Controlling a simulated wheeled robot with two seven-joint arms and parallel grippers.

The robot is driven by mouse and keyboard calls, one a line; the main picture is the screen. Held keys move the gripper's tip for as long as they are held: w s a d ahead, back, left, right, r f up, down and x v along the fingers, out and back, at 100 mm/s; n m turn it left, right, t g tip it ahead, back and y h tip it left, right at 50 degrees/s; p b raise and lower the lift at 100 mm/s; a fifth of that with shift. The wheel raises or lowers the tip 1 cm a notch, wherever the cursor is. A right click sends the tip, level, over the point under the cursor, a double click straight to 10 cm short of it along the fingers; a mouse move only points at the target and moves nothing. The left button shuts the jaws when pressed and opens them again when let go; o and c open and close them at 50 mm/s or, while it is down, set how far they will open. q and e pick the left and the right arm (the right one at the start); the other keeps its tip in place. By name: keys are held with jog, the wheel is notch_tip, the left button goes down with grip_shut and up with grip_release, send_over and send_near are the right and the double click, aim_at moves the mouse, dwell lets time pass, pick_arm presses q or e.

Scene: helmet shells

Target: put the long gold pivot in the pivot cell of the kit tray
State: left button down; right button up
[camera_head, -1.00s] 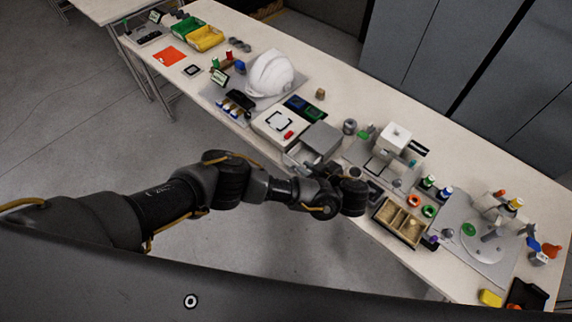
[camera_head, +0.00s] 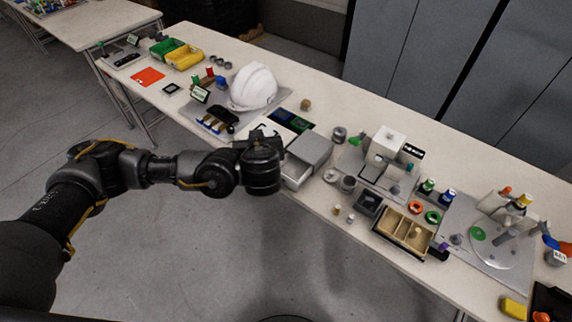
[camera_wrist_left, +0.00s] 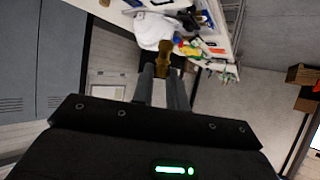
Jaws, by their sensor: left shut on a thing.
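My left gripper (camera_head: 262,142) is over the table's front edge by the grey box, to the left of the kit tray. In the left wrist view, its fingers (camera_wrist_left: 162,75) are shut on a gold piece, seemingly the long gold pivot (camera_wrist_left: 164,56), which sticks out past the fingertips. In the head view the pivot is hidden by the gripper. The kit tray (camera_head: 387,229), tan inside with a dark rim, lies at the front edge. A small tan piece (camera_head: 414,232) shows in its right part. My right gripper is not in view.
The grey box (camera_head: 309,149) and white helmet (camera_head: 253,87) are near the gripper.

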pick_arm(q)
jog(key=s+a+r+m+h+b, duration=0.1)
jog(key=a+r+m+h+b, duration=0.1)
jog(key=a+r, duration=0.8)
jog(key=a+b, duration=0.1)
jog(key=a, duration=0.2)
jog(key=shift+a+r+h+b, duration=0.25)
jog(key=shift+r+h+b, duration=0.05)
jog(key=shift+r+b, duration=0.1)
